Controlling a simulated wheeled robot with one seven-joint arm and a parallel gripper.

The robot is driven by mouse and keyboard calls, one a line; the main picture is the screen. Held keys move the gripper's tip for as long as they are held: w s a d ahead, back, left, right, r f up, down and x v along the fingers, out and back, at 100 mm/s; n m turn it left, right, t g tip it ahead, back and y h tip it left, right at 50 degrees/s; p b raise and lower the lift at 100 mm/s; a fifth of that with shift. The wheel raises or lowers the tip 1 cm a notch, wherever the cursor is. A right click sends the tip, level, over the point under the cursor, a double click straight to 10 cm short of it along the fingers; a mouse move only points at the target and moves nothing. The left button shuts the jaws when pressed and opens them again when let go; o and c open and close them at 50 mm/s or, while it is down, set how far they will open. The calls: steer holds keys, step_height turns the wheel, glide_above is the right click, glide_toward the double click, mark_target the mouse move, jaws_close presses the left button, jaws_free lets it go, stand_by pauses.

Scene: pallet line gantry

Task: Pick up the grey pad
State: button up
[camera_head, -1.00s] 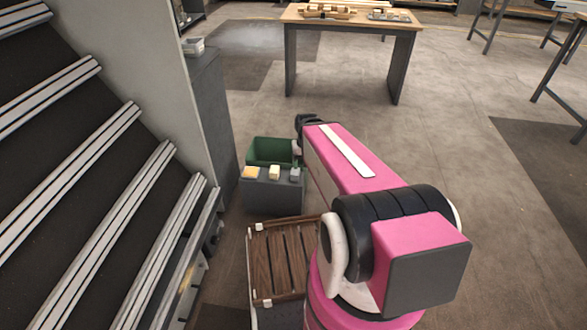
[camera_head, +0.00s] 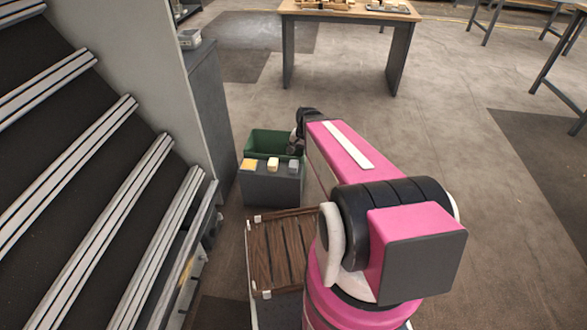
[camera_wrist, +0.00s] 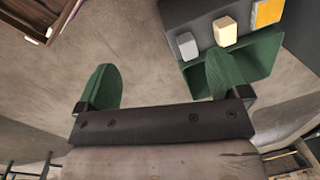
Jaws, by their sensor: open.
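The grey pad (camera_head: 293,165) is a small light-grey block at the right end of a row on top of a dark grey box. It also shows in the wrist view (camera_wrist: 187,45), up and right of centre. My gripper (camera_wrist: 160,75) is open and empty, its two green fingers spread wide. The pad lies beyond the fingers in the wrist view, nearer the right finger and apart from it. In the head view the gripper end (camera_head: 294,146) is partly hidden by my arm, close behind the pad.
A cream block (camera_head: 272,164) and a yellow-orange block (camera_head: 249,164) share the dark box top (camera_head: 262,174). A green bin (camera_head: 270,136) stands behind it. A slatted wooden pallet (camera_head: 262,245) is in front. A tall grey cabinet (camera_head: 211,110) is left. Floor at right is open.

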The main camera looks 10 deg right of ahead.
steer(key=w+d+f+m+y, duration=0.1)
steer(key=w+f+m+y, duration=0.1)
steer(key=w+f+m, duration=0.5)
steer(key=m+t, duration=0.1)
steer(key=m, duration=0.7)
glide_toward(295, 164)
steer(key=shift+m+y, duration=0.3)
steer(key=shift+y, duration=0.1)
steer(key=x, duration=0.6)
steer(key=shift+a, duration=0.25)
steer(key=shift+d+x, duration=0.2)
steer(key=shift+x, duration=1.15)
steer(key=shift+d+x, duration=0.25)
steer(key=shift+x, duration=1.1)
steer(key=shift+w+f, duration=0.1)
steer(key=shift+w, duration=0.05)
steer(key=c, duration=1.1)
